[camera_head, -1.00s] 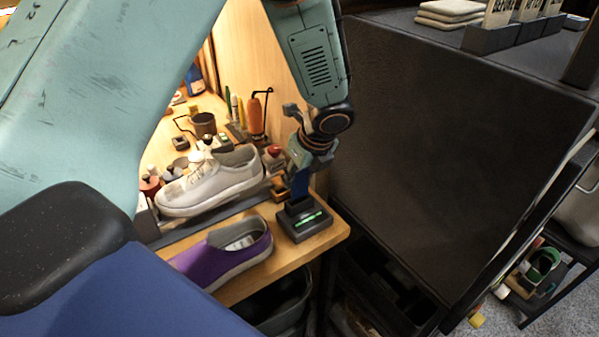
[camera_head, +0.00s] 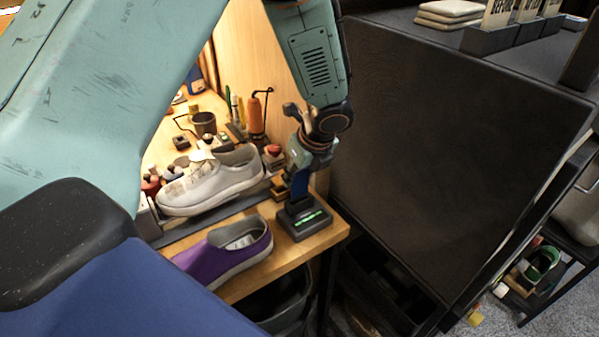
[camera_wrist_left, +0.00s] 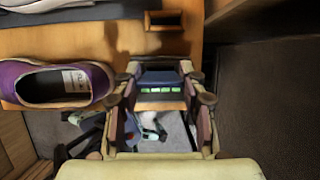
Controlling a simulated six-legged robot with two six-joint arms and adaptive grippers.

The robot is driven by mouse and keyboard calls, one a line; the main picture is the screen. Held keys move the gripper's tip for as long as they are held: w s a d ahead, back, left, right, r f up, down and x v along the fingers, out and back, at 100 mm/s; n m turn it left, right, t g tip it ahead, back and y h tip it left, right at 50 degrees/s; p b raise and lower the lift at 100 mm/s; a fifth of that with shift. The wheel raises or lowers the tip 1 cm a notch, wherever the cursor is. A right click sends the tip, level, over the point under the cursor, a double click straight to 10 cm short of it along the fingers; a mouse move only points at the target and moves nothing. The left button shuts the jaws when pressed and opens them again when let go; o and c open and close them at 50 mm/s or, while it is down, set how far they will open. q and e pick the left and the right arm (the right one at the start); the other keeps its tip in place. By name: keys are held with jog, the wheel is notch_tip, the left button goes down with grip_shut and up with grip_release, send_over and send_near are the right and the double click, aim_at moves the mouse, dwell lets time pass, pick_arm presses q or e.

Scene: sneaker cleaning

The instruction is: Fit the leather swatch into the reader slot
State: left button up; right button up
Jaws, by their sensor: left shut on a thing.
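The blue leather swatch (camera_head: 300,183) stands upright above the dark reader (camera_head: 305,223), which shows a lit green strip on its front. The swatch's lower edge meets the top of the reader; I cannot tell whether it sits inside the slot, which is hidden. My left gripper (camera_head: 300,167) is shut on the swatch's upper part, directly over the reader. In the left wrist view the swatch (camera_wrist_left: 160,76) lies between the fingers of my left gripper (camera_wrist_left: 161,82), with the reader's green lights (camera_wrist_left: 158,90) just beyond it. My right gripper is not in view.
A purple shoe (camera_head: 215,262) lies left of the reader, near the wooden bench edge (camera_head: 290,258). A white sneaker (camera_head: 215,188) stands behind it. Bottles, a cup (camera_head: 204,124) and tools crowd the back. A large dark panel (camera_head: 450,150) closes the right side.

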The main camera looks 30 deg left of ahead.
aim_at(300, 184)
pick_arm(q)
jog(key=shift+p, duration=0.3)
jog(key=shift+f+b, duration=1.25)
jog(key=shift+f, duration=0.6)
jog(key=o, duration=0.9)
jog(key=v, duration=1.2)
dwell(0.4)
